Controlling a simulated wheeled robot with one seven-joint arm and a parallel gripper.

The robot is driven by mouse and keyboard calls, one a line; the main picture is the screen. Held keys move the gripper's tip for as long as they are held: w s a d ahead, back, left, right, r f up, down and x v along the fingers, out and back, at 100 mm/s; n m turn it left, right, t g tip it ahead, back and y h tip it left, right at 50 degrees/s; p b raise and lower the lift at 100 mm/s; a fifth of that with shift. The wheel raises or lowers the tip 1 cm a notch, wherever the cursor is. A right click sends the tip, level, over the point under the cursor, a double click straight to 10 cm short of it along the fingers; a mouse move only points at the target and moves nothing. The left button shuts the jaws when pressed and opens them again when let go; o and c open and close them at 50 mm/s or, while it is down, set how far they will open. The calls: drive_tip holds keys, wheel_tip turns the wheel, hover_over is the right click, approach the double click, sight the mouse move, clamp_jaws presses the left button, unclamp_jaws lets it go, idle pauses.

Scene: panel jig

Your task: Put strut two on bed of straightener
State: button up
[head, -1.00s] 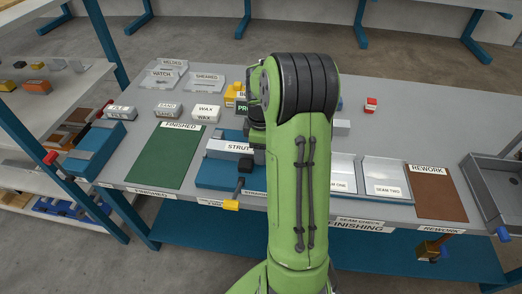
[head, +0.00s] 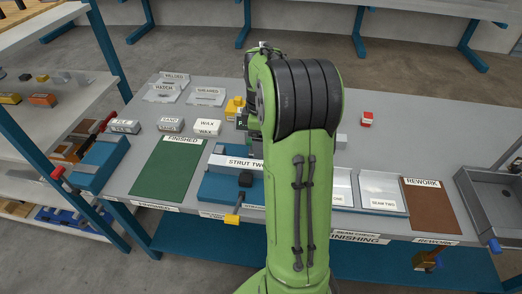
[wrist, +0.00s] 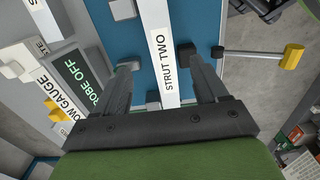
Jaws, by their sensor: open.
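Strut two (head: 238,162) is a long pale bar with a "STRUT TWO" label. It lies lengthwise along the blue bed of the straightener (head: 215,188), and the wrist view shows the strut (wrist: 157,25) over the blue bed (wrist: 205,22) between dark blocks. My gripper (wrist: 158,62) is open, its two fingers on either side of the strut with visible gaps. In the head view my arm hides most of the gripper and the strut's right end. I cannot tell exactly how the strut's underside meets its supports.
The straightener's yellow-ended handle (head: 232,218) sticks out in front. The green finished mat (head: 168,170) is clear on the left, and the brown rework mat (head: 432,212) is clear on the right. Small labelled blocks (head: 208,128) and a probe display (wrist: 82,72) stand nearby.

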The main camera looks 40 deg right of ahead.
drive_tip(key=s+a+r+m+t+h, duration=0.1)
drive_tip(key=s+a+r+m, duration=0.15)
drive_tip(key=a+r, duration=0.4)
drive_tip(key=s+a+r+m+t, duration=0.1)
drive_tip(key=s+a+r+t, duration=0.2)
drive_tip(key=a, duration=0.6)
drive_tip(key=s+a+f+m+t+y, duration=0.1)
drive_tip(key=s+a+m, duration=0.3)
drive_tip(key=s+a, duration=0.3)
drive_tip(key=s, duration=0.3)
drive_tip(key=shift+a+t, duration=0.3)
wheel_tip(320, 180, up, 7)
drive_tip(key=p, duration=0.6)
drive_tip(key=shift+f+p, duration=0.2)
drive_tip(key=shift+p, duration=0.15)
